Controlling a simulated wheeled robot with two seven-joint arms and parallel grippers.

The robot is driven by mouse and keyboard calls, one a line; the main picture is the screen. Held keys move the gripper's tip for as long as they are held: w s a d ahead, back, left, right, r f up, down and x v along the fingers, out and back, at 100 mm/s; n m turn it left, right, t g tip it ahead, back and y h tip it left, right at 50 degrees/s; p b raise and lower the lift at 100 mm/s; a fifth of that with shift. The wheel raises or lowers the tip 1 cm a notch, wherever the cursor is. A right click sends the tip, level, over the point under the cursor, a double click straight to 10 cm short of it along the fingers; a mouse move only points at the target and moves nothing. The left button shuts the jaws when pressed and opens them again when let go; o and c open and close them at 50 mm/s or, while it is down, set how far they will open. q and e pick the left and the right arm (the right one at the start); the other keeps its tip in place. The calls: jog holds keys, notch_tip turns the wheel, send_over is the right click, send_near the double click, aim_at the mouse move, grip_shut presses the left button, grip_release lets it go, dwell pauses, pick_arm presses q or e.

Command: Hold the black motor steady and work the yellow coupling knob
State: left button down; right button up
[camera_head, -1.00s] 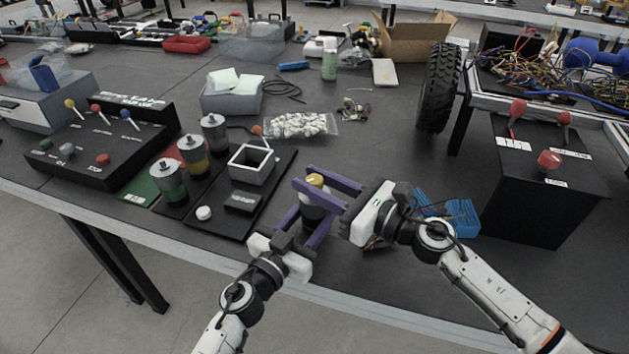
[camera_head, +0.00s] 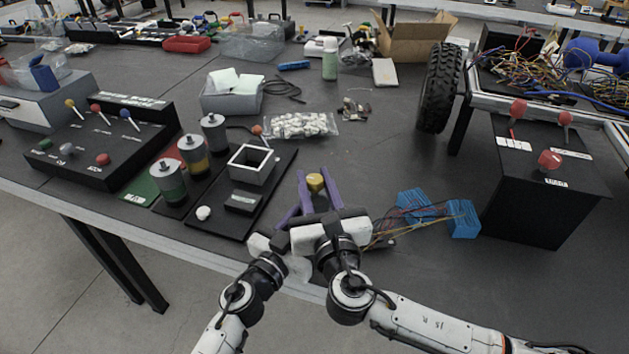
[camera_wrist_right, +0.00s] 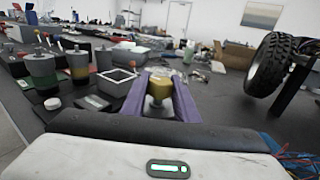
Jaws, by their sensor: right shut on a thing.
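The yellow coupling knob (camera_head: 315,183) sits on top of the black motor (camera_head: 320,204), near the table's front edge. My right gripper (camera_head: 316,174) reaches in from the front, its purple fingers shut on the knob, one on each side. In the right wrist view the knob (camera_wrist_right: 161,79) shows between the two fingers, with a pale part under it. My left gripper (camera_head: 287,217) is low beside the motor, largely hidden behind my right gripper. One of its purple fingers shows left of the motor. Its grip on the motor is hidden.
A black board with an open white square box (camera_head: 250,178) and several capped cylinders (camera_head: 168,182) stands to the left. Blue blocks with loose wires (camera_head: 462,218) lie right. A black lever box (camera_head: 545,205) and a tyre (camera_head: 438,88) stand farther right.

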jog(key=shift+r+m+h, duration=0.1)
jog(key=shift+m+h, duration=1.5)
jog(key=shift+h, duration=0.9)
jog(key=shift+d, duration=0.1)
jog(key=o, duration=1.1)
jog(key=shift+c, duration=0.2)
jog(key=s+a, duration=0.1)
jog(key=s, duration=1.1)
